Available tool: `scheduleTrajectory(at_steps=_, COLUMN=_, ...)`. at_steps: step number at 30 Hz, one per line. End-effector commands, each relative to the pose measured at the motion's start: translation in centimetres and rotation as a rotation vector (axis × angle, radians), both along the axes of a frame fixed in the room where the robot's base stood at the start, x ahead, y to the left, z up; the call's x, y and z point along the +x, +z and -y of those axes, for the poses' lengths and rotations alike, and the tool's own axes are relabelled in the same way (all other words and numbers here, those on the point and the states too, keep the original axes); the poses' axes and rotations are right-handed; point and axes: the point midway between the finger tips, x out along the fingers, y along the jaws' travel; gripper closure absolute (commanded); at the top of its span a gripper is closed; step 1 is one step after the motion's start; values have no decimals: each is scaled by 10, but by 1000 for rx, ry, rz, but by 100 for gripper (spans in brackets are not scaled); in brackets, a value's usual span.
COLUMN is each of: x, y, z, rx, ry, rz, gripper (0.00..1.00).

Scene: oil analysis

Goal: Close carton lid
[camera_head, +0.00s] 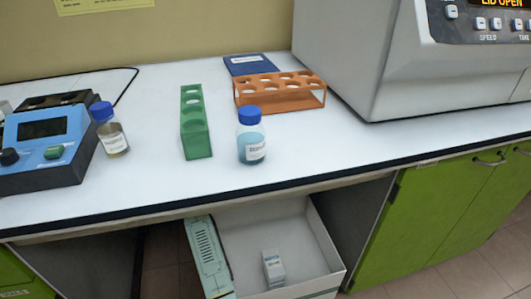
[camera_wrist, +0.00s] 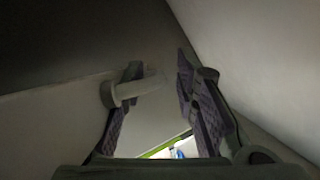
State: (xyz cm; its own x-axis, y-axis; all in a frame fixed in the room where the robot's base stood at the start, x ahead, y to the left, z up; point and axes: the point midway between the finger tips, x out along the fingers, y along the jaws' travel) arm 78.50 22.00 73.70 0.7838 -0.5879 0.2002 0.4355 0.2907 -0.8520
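The carton (camera_head: 325,243) stands open under the bench in the head view, with white inner walls. A pale green and white flap (camera_head: 208,258) with printed lines stands tilted along its left side; it looks like the lid. A small white box (camera_head: 273,268) is inside the carton. My gripper (camera_wrist: 158,75) shows only in the wrist view. Its two fingers are apart and nothing is seen held between them. A plain pale surface (camera_wrist: 235,40) is close on the right there; I cannot tell which part it is.
The white bench top (camera_head: 330,155) overhangs the carton. On it are a blue-capped bottle (camera_head: 252,148), another bottle (camera_head: 115,140), a green rack (camera_head: 194,135), an orange rack (camera_head: 280,100), a blue device (camera_head: 40,145) and a large machine (camera_head: 350,60). Green cabinets (camera_head: 425,215) stand to the right.

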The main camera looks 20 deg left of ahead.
Motion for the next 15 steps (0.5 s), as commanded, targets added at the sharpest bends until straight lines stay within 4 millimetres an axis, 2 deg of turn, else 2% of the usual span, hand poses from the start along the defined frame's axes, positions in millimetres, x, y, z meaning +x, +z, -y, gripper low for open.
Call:
scheduleTrajectory(at_steps=4, x=0, y=0, z=0, rx=0, ry=0, rz=0, gripper=73)
scheduleTrajectory(at_steps=15, x=0, y=0, z=0, rx=0, ry=0, rz=1, gripper=97)
